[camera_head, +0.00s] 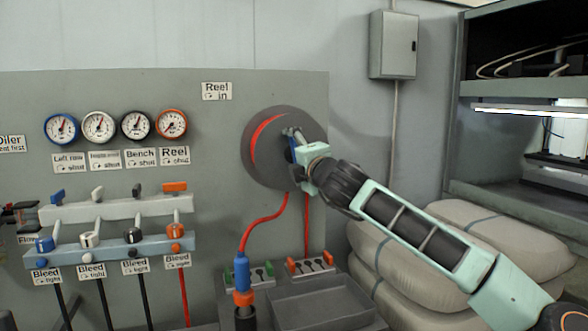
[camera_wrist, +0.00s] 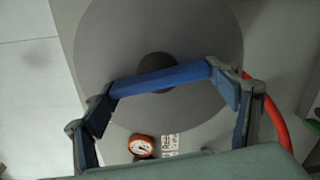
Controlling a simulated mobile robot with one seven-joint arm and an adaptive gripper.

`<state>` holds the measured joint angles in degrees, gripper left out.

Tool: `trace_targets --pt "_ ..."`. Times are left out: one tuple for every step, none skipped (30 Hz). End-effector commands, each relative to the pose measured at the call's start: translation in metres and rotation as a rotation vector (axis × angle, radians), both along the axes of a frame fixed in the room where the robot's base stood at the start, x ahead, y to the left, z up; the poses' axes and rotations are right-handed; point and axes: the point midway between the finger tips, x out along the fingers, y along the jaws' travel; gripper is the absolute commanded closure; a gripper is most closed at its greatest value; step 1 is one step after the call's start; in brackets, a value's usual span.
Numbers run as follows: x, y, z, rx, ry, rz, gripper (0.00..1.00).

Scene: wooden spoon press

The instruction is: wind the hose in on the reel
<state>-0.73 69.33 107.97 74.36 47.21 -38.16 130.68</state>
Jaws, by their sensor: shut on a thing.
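The hose reel (camera_head: 262,180) is a dark grey round disc on the grey panel, with red hose showing at its left edge. Its grey face (camera_wrist: 110,40) fills much of the wrist view. My gripper (camera_head: 293,142) is at the reel's front. In the wrist view its two fingers stand at either end of a blue bar (camera_wrist: 160,80), apparently the reel's handle, and are shut on it. The bar crosses in front of the dark hub (camera_wrist: 157,62). The red hose (camera_head: 272,219) runs from the reel down to a blue and orange coupling (camera_head: 242,274). My gripper hides part of the reel's right side.
A "Reel in" label (camera_head: 217,91) is above the reel. Gauges (camera_head: 98,127) and valve levers (camera_head: 110,210) are on the left. Under the reel are green and red-orange fittings (camera_head: 310,266) and a grey tray (camera_head: 325,300). Stacked sacks (camera_head: 430,250) lie at right, behind my arm.

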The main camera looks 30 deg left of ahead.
Motion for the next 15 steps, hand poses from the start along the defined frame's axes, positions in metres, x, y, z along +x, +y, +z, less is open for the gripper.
trace_targets --pt "0.0003 -0.0002 -0.0025 0.024 0.024 -0.002 0.64" --pt "0.0002 -0.0002 -0.0023 0.036 0.039 -0.002 0.64" --pt "0.0003 -0.0003 -0.0021 0.051 0.056 -0.002 0.64" --pt "0.0004 -0.0004 -0.0017 0.063 0.07 -0.002 0.64" --pt "0.0006 -0.0005 -0.0015 0.072 0.083 -0.002 0.64" --pt "0.0006 -0.0005 -0.001 0.085 0.098 -0.002 0.64" --pt "0.0006 -0.0005 -0.0007 0.095 0.108 -0.002 0.64" --pt "0.0004 -0.0004 -0.0003 0.102 0.116 -0.002 0.64" --pt "0.0002 -0.0003 0.0002 0.111 0.127 -0.001 0.64" --pt "0.0002 -0.0003 0.0005 0.118 0.135 -0.001 0.64" --pt "0.0002 -0.0003 0.0008 0.124 0.142 -0.001 0.64" --pt "0.0002 -0.0003 0.0012 0.131 0.15 -0.001 0.64" --pt "0.0002 -0.0003 0.0015 0.135 0.155 -0.001 0.64" --pt "0.0002 -0.0003 0.0017 0.138 0.158 -0.001 0.64" --pt "0.0002 -0.0003 0.002 0.142 0.163 -0.001 0.64"
